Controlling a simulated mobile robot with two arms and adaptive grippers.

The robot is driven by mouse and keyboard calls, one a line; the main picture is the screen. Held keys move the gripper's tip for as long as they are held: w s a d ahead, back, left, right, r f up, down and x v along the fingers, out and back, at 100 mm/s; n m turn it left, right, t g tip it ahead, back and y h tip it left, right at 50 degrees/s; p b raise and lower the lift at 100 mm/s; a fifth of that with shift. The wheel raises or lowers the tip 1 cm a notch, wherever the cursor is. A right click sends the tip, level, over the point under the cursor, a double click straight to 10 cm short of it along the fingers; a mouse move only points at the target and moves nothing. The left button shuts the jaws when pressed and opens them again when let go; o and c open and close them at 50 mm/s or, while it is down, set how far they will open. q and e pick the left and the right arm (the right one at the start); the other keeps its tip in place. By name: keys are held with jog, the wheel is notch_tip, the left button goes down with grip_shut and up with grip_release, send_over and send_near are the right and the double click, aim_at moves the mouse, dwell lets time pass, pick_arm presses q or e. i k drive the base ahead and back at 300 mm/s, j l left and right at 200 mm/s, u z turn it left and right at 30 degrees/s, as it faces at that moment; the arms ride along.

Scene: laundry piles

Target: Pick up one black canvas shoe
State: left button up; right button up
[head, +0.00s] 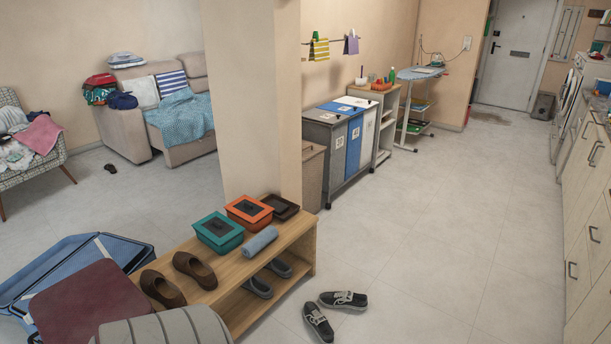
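Two black canvas shoes with pale laces lie on the tiled floor right of the wooden shoe bench. One black canvas shoe (343,299) lies sideways with its side facing me. The other black canvas shoe (318,322) sits nearer and to the left, pointing toward the bottom of the picture. They are close together at an angle to each other. Neither of my grippers is in the head view.
The wooden bench (262,262) bears brown shoes (194,269), a teal box (218,232), an orange box (249,211) and a rolled grey cloth (260,241). Grey shoes (258,287) sit on its lower shelf. Cabinets (584,240) line the right. Floor (450,240) between is clear.

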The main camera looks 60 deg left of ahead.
aim_at(313, 316)
jog(key=i+j+u, duration=0.15)
jog(key=u, duration=0.3)
jog(key=i+u, duration=0.6)
jog(key=u, duration=0.25)
jog(key=i+l+u, duration=0.1)
jog(key=i+u, duration=0.15)
jog(key=u, duration=0.2)
